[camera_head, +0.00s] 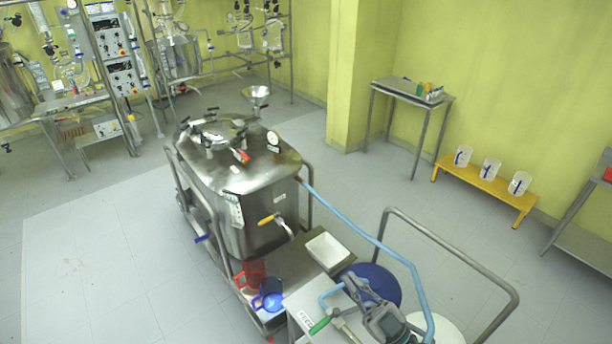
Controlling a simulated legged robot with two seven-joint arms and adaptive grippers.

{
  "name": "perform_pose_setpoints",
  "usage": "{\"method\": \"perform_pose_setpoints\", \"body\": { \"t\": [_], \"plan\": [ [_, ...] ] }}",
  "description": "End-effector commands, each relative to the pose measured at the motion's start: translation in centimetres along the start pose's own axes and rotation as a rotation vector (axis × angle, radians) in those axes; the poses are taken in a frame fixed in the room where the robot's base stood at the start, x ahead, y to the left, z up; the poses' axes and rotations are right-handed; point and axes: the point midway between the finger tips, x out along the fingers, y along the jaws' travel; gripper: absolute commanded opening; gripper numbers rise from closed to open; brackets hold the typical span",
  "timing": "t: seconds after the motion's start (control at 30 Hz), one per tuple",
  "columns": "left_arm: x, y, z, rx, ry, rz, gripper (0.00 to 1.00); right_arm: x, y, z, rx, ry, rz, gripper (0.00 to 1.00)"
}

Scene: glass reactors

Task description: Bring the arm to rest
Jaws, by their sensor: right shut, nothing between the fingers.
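My right gripper (354,285) shows at the bottom of the head view, right of centre, as a dark grey body with its fingers pointing up and to the left. Its fingers look shut, with nothing held between them. It is in front of a blue drum (387,280) and close to a light blue hose (412,268); whether it touches either is hard to tell. My left gripper is not in view.
A steel reactor vessel (245,185) on a wheeled frame stands at centre. A cart rail (455,252) curves at right. A green-handled part (320,325) and white tray (327,249) are near the gripper. A yellow bench (484,189) stands by the wall. Floor at left is clear.

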Motion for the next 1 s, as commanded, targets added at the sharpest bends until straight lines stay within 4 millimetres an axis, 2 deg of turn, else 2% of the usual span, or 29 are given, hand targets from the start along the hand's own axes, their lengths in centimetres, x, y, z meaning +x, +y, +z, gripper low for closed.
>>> {"method": "perform_pose_setpoints", "body": {
  "t": [0.03,0.13,0.2,0.27,0.3,0.37,0.43,0.5,0.6,0.7,0.9,1.0],
  "plan": [
    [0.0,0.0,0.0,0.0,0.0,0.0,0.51,-1.1,1.9,1.8,0.023,-0.071,0.142,0.0],
    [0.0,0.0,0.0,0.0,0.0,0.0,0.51,-4.7,5.1,6.3,0.052,-0.277,0.395,0.0],
    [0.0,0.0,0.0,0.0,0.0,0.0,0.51,-8.2,6.0,9.7,0.076,-0.453,0.528,0.0],
    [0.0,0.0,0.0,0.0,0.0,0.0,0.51,-11.4,6.0,12.4,0.098,-0.612,0.608,0.0],
    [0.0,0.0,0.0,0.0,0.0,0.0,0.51,-13.7,5.6,14.0,0.115,-0.719,0.646,0.0],
    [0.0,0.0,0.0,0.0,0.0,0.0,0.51,-17.1,4.5,16.1,0.145,-0.881,0.685,0.0],
    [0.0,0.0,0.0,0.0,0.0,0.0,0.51,-21.0,2.6,18.1,0.185,-1.067,0.699,0.0],
    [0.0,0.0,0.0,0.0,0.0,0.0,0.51,-24.7,0.2,19.4,0.228,-1.241,0.687,0.0],
    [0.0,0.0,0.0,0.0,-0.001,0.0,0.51,-29.0,-3.3,20.3,0.291,-1.45,0.636,0.0],
    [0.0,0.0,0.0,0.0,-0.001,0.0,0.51,-32.4,-6.7,20.3,0.355,-1.62,0.565,0.0],
    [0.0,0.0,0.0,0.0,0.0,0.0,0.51,-37.9,-13.0,19.0,0.486,-1.887,0.378,0.0],
    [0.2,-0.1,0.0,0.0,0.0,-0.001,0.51,-39.3,-13.5,23.3,0.48,-1.893,0.38,0.0]
  ]
}}
